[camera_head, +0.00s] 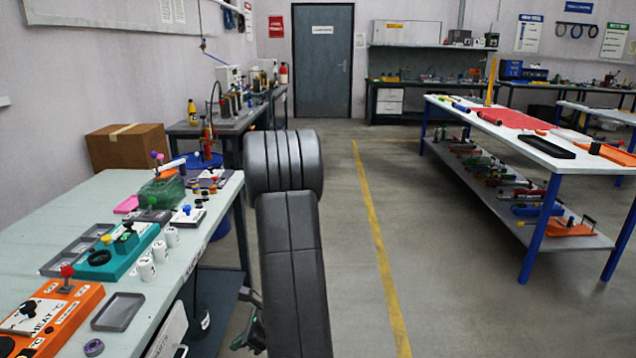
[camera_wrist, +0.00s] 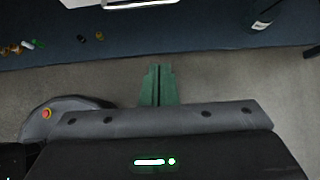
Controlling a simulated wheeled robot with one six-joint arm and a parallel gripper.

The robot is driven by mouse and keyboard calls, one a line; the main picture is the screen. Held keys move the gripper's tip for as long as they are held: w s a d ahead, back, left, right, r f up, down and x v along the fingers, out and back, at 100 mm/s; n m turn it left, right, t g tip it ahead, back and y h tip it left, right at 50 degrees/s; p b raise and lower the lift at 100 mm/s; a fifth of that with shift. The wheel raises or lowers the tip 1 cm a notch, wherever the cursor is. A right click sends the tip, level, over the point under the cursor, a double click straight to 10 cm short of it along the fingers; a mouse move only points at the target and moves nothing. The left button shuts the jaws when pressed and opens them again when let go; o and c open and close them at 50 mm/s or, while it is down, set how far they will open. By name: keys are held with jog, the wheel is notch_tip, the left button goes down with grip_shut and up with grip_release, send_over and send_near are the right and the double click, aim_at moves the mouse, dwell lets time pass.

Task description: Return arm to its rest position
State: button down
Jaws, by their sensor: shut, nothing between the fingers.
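My gripper (camera_wrist: 159,84) shows in the wrist view as two green fingers pressed together over the grey floor, with nothing between them. In the head view, my dark grey arm stands upright in the middle of the picture. A small green part of my gripper (camera_head: 241,341) shows low, just left of the arm, beside the left bench. The arm hides most of the gripper there.
The left bench (camera_head: 48,226) holds an orange unit (camera_head: 52,309), a teal unit (camera_head: 112,262), white cups and grey trays. Its dark lower shelf (camera_wrist: 180,35) lies ahead of the fingers. A white table (camera_head: 500,128) stands at right. Floor between is clear.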

jog(key=d, duration=1.1)
jog(key=shift+s+d+r, duration=0.2)
jog(key=shift+d+r, duration=0.2)
